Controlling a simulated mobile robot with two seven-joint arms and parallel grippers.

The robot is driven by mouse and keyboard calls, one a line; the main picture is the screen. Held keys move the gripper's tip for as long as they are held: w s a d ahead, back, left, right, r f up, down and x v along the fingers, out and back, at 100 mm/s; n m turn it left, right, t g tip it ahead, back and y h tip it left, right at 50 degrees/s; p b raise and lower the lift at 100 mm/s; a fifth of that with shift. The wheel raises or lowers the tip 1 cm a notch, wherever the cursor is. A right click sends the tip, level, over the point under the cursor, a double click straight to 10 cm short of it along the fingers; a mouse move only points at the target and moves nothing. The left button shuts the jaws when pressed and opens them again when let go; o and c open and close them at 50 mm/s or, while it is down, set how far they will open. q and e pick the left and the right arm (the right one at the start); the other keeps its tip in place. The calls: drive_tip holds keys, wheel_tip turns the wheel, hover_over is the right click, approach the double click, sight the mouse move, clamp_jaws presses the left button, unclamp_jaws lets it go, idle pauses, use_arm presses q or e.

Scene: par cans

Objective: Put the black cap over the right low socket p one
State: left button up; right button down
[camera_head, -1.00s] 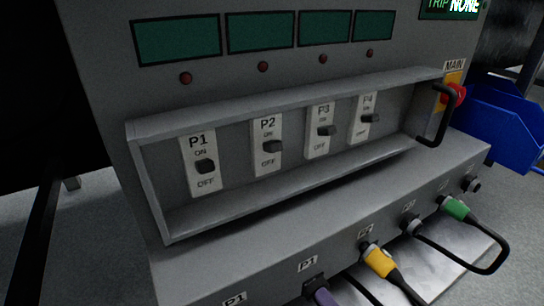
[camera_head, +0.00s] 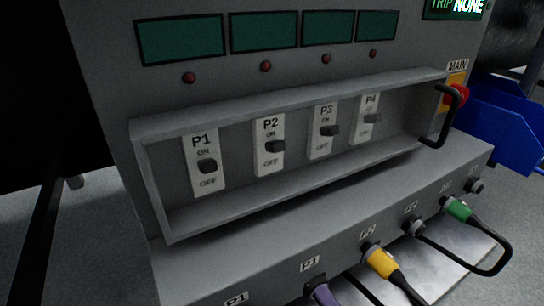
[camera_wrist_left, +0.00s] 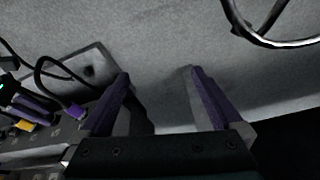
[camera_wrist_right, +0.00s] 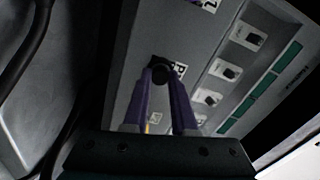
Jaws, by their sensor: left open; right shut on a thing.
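My right gripper shows best in the right wrist view (camera_wrist_right: 163,82), its two purple fingers closed on the small round black cap (camera_wrist_right: 163,72). The cap is at the low front panel, right beside a P1 label; it hides the socket behind it, and I cannot tell whether it is fully seated. In the head view a purple fingertip (camera_head: 322,293) shows at the bottom edge, under the right P1 label (camera_head: 309,264). Another P1 label (camera_head: 236,299) is further left. My left gripper (camera_wrist_left: 158,82) is open and empty over grey floor.
A yellow plug (camera_head: 381,261) and a green plug (camera_head: 458,209) with black cables sit in the same socket row, to the right. A purple plug (camera_wrist_left: 75,112) with a cable shows in the left wrist view. Above is the breaker recess (camera_head: 290,185). A blue bin (camera_head: 500,125) stands at right.

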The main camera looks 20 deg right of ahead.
drive_tip(key=shift+w, duration=0.45)
idle(0.3)
drive_tip(key=c, duration=0.7)
unclamp_jaws()
